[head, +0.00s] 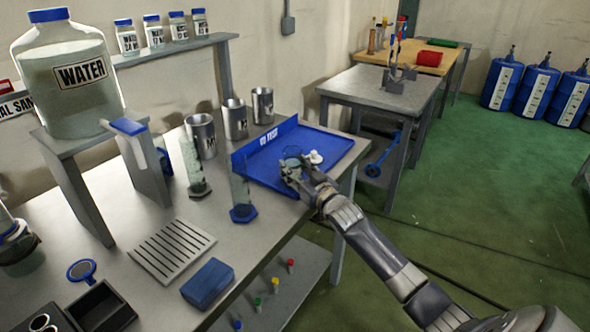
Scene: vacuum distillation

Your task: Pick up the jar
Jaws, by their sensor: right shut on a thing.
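My right gripper (303,170) reaches in from the lower right to the blue tray (330,141) on the bench. It is shut on a small clear round glass thing, which looks like the jar (292,153), at the tray's front part. The fingers partly hide it, and I cannot tell whether it touches the tray. A small white object (316,157) shows right beside the fingers. Several labelled jars with blue lids (154,31) stand apart on the back shelf. My left gripper is not in view.
Three metal cups (235,119) stand behind the tray, and a glass cylinder with a blue base (241,196) stands close to its left. A big water bottle (70,75) is on a raised stand. Green floor (480,190) is free to the right.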

